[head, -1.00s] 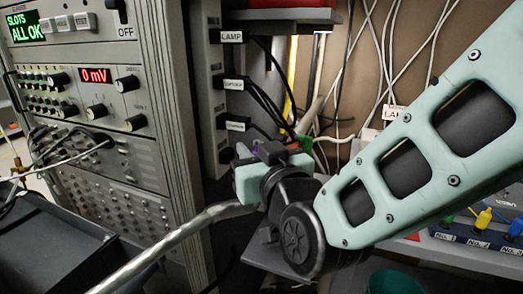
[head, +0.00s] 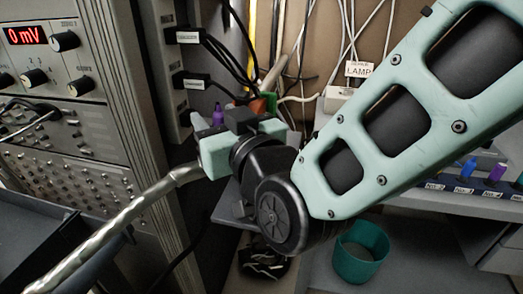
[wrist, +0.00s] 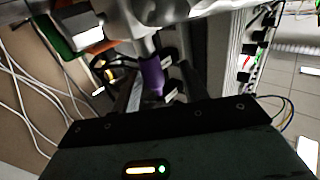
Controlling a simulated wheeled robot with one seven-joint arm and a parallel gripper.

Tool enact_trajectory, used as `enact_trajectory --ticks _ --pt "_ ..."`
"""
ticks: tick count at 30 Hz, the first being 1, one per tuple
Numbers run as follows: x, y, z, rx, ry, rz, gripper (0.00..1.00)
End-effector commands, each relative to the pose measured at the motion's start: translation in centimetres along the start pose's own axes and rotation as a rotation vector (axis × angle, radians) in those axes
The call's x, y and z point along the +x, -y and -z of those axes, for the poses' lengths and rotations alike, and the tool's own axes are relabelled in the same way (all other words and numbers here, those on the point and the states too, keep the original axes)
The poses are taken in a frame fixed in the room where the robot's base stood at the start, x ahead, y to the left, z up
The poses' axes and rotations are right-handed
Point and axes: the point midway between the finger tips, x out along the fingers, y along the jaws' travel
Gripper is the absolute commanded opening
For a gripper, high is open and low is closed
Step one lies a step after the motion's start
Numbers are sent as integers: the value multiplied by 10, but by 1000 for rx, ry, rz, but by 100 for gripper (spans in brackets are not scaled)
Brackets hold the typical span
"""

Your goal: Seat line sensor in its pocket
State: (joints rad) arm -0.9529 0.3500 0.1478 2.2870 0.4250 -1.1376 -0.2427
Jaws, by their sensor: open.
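My gripper (head: 218,145) is at the middle left of the head view, beside the grey rack; its fingertips are mostly hidden there. A purple, plug-like piece (head: 217,114) shows just behind it. In the wrist view a purple piece (wrist: 152,77) hangs below a grey metallic part (wrist: 150,12); I cannot tell whether it touches my gripper. I see no part that I can clearly name as the line sensor, and no pocket that I can make out as its own.
The instrument rack (head: 70,150) stands at left, with black plugs (head: 192,80) on its side strip. A labelled row of coloured pieces (head: 483,170) is at right. A teal bin (head: 360,255) stands below. White cables hang on the back wall. A silver hose crosses the lower left.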

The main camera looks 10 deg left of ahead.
Motion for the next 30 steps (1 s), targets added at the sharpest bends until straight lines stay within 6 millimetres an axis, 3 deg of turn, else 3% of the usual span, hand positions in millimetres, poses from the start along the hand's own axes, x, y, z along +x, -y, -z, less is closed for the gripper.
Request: enact_trajectory --ticks 1,9,18,30 --pt "-19 -1 -6 -11 23 3 44" --pt "-83 -2 -5 -10 20 3 44" --pt "-113 -2 -9 -5 10 1 44" --pt "-136 -2 -5 -7 15 -1 44"
